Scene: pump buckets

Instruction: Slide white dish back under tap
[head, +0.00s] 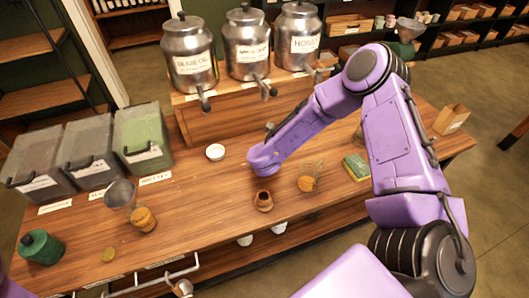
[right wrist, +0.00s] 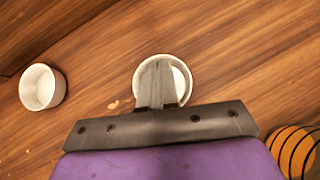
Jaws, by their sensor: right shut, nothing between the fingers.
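My right gripper (right wrist: 158,68) is shut and empty. In the right wrist view its fingertips overlap a round white dish (right wrist: 181,75); I cannot tell whether they touch it or are inside it. In the head view my purple wrist hides this dish and the fingers. A second white dish (right wrist: 42,87) lies to the left in the wrist view; in the head view this white dish (head: 215,152) stands in front of the left tap (head: 204,102). The middle tap (head: 267,90) and right tap (head: 317,70) stick out from metal canisters. My left gripper is out of view.
Canisters (head: 247,45) stand on a raised wooden shelf (head: 230,118). A brown pot (head: 263,201) and a striped orange item (head: 306,183) stand near my right wrist. A sponge (head: 356,167) lies right, lidded bins (head: 92,150) stand left.

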